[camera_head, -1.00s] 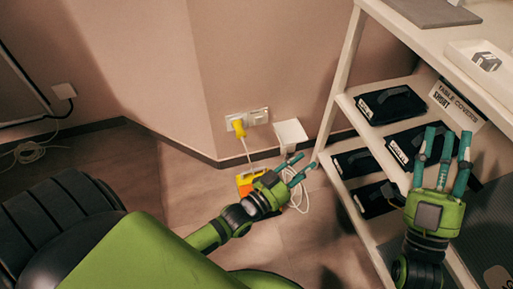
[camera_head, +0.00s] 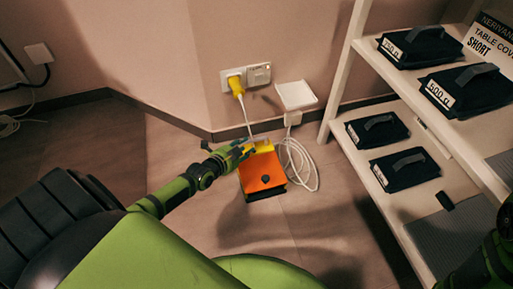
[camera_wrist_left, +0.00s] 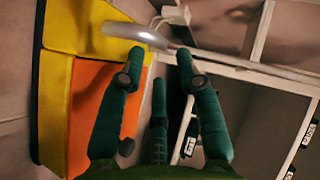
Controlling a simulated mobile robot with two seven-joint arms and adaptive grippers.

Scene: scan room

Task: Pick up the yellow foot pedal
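The foot pedal (camera_head: 262,180) stands on the floor near the wall, with an orange top, a yellow back part and a dark round knob. In the left wrist view its yellow and orange body (camera_wrist_left: 90,100) fills the left side, and a pale curved bar (camera_wrist_left: 136,33) crosses above it. My left gripper (camera_head: 240,150) is at the pedal's back left edge; the head view does not show whether it touches. In the wrist view its fingers (camera_wrist_left: 160,75) are spread with nothing between them. My right gripper is out of view; only part of the arm shows at the lower right edge.
A yellow plug (camera_head: 235,84) sits in the wall socket, its cable running down behind the pedal. A white box (camera_head: 295,95) and coiled white cable (camera_head: 300,165) are close to the pedal's right. A white shelf (camera_head: 400,110) with several black pouches stands at right.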

